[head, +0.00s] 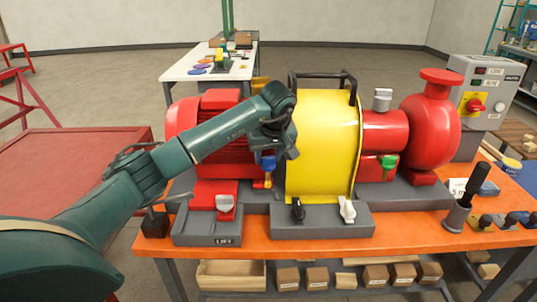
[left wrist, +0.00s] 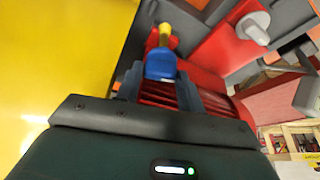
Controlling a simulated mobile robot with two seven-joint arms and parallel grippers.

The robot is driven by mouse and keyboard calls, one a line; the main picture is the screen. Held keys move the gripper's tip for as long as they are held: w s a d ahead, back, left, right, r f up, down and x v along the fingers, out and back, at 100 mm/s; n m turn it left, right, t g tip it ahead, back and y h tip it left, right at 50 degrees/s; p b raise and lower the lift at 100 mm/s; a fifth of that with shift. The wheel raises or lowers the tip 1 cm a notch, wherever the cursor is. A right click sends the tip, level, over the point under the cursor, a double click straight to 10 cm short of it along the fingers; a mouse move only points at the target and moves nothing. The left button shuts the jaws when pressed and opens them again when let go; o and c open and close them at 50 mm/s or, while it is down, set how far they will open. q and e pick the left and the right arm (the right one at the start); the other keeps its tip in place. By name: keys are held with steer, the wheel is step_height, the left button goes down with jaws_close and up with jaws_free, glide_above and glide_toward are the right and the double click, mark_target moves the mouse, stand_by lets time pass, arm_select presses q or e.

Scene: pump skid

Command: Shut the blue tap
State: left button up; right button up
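The blue tap (head: 268,163) is a small blue handle on a brass-yellow stem, between the red motor (head: 205,150) and the yellow guard (head: 322,150). In the left wrist view the blue tap (left wrist: 160,66) shows ahead of my left gripper, in line with the gap between its fingers. My left gripper (head: 279,150) is close above the tap in the head view. Its fingers (left wrist: 160,90) are apart, with red motor fins showing between them. I cannot tell whether they touch the tap. My right gripper is not in view.
A green tap (head: 388,163) is right of the yellow guard, below the red pump. Black and white levers (head: 347,209) stand on the grey base in front. A dark-handled tool (head: 465,198) is on the orange bench (head: 400,240) at right. The guard is close beside my gripper.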

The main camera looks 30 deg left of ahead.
arm_select(q)
steer(key=c, duration=0.5)
steer(key=shift+a+r+m+h, duration=0.1)
steer(key=shift+a+m+h, duration=0.15)
steer(key=shift+m, duration=0.55)
steer(key=shift+d+m+t+h, duration=0.15)
steer(key=shift+m+t+h, duration=0.25)
steer(key=shift+m, duration=0.4)
steer(key=o, duration=1)
steer(key=shift+s, duration=0.1)
steer(key=b+v, duration=0.1)
steer(key=v, duration=1.2)
steer(key=shift+d, duration=0.15)
